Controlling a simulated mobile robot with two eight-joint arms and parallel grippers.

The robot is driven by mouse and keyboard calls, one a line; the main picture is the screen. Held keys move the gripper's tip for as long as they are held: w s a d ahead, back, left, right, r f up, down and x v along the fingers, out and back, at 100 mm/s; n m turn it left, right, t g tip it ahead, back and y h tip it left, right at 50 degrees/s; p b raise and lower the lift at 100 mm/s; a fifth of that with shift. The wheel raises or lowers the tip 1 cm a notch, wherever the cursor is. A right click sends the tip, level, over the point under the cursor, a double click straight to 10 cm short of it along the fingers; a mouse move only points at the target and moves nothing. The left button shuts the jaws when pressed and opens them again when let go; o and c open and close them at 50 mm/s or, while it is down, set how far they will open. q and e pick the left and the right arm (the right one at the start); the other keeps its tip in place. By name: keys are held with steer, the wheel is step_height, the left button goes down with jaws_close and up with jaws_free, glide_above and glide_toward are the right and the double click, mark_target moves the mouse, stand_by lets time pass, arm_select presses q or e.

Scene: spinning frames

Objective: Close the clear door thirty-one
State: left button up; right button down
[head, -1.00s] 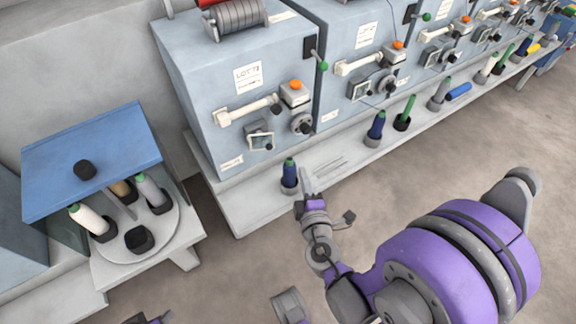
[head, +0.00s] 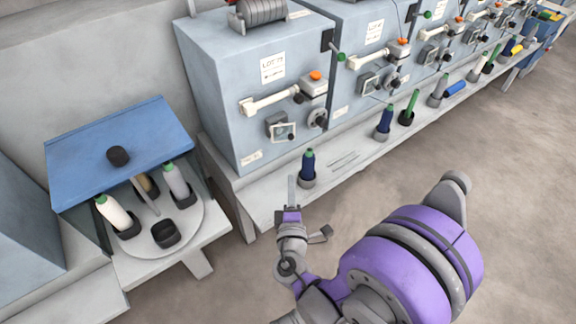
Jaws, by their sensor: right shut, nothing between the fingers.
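No door marked thirty-one can be read in the head view. A small framed see-through panel (head: 281,128) sits low on the front of the nearest grey-blue machine (head: 225,100); it seems to stand out at an angle, but I cannot tell whether it is the door. A similar panel (head: 368,83) is on the second machine. My right gripper (head: 292,188) is shut and empty, just left of a dark blue bobbin (head: 308,163) in the picture, at the front of the low shelf. My left gripper is out of view.
A blue-topped station (head: 120,150) at left holds bobbins on a round plate (head: 195,222). The ledge (head: 262,205) carries several bobbins in holders along the machine row. Open floor (head: 500,210) lies at right.

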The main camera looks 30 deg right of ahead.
mark_target(291, 139)
steer(key=b+x, duration=0.1)
steer(key=x, duration=1.2)
steer(key=shift+w+d, duration=0.15)
steer(key=shift+d, duration=0.05)
steer(key=w+d+p, duration=0.1)
steer(key=d, duration=0.2)
steer(key=shift+w+p, duration=0.35)
